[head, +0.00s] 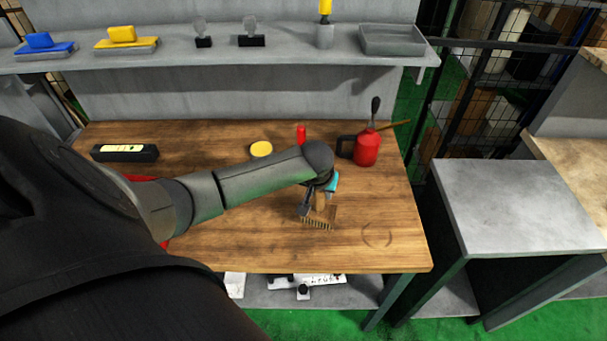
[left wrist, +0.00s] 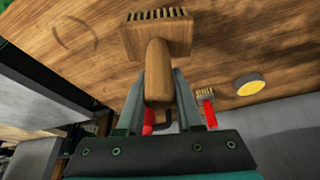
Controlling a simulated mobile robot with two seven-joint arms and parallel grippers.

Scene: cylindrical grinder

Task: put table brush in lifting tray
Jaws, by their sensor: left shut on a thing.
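The table brush has a wooden block with pale bristles and a rounded wooden handle. It shows on the workbench side in the head view (head: 320,217) and large in the left wrist view (left wrist: 157,38). My left gripper (head: 314,198) is shut on its handle, with one finger on each side in the left wrist view (left wrist: 158,95). The brush is over the front middle of the bench; I cannot tell whether its bristles touch the wood. A shallow grey tray (head: 391,51) stands on the shelf at the upper right. My right gripper is not in view.
The wooden workbench (head: 215,255) holds a red oil can (head: 367,149), a yellow round tin (head: 261,149), a red-handled brush (left wrist: 205,98) and a black box (head: 124,153). A grey-topped stand (head: 515,205) to the right is bare. The shelf (head: 290,48) carries several tools.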

